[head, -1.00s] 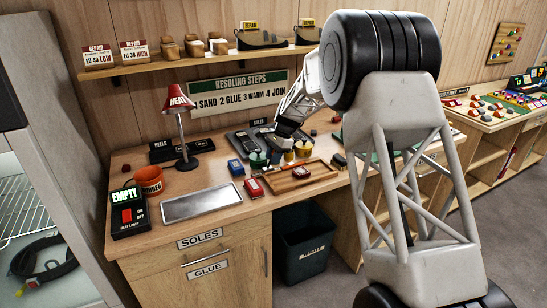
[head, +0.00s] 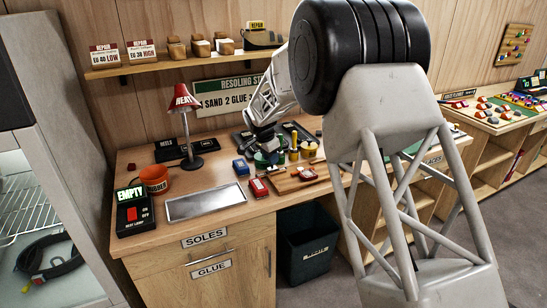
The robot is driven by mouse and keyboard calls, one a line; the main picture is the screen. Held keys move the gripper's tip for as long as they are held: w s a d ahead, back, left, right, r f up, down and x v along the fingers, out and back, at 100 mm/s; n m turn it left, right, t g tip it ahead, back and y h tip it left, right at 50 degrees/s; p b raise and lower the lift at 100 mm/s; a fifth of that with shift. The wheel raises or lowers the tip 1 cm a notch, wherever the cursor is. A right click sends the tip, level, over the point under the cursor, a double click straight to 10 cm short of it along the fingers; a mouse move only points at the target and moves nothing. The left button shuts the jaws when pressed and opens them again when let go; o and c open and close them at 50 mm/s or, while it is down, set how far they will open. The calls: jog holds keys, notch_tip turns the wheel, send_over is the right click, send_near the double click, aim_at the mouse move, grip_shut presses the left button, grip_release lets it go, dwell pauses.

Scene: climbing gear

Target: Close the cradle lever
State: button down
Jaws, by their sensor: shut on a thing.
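My gripper (head: 266,145) is low over the back of the workbench (head: 225,230), among small pots and black trays. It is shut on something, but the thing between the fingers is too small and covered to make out. A green round-based item (head: 262,160) sits just below the fingers. A yellow-topped item (head: 294,145) stands just to the right. I cannot pick out the cradle or its lever for certain at this size; my arm covers part of this area.
A red heat lamp (head: 185,103), an orange tub (head: 154,180) and a metal plate (head: 206,202) are on the left of the bench. A shelf (head: 170,63) runs above.

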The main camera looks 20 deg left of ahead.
jog(key=shift+s+a+f+t+h, duration=0.2)
jog(key=shift+s+a+t+h, duration=0.2)
jog(key=shift+t+h, duration=0.4)
jog(key=shift+s+a+f+t+h, duration=0.15)
jog(key=shift+s+a+t+h, duration=0.2)
jog(key=shift+t+h, duration=0.45)
jog(key=c, duration=0.9)
grip_release()
jog(key=shift+w+d+r, duration=0.1)
jog(key=shift+w+d, duration=0.05)
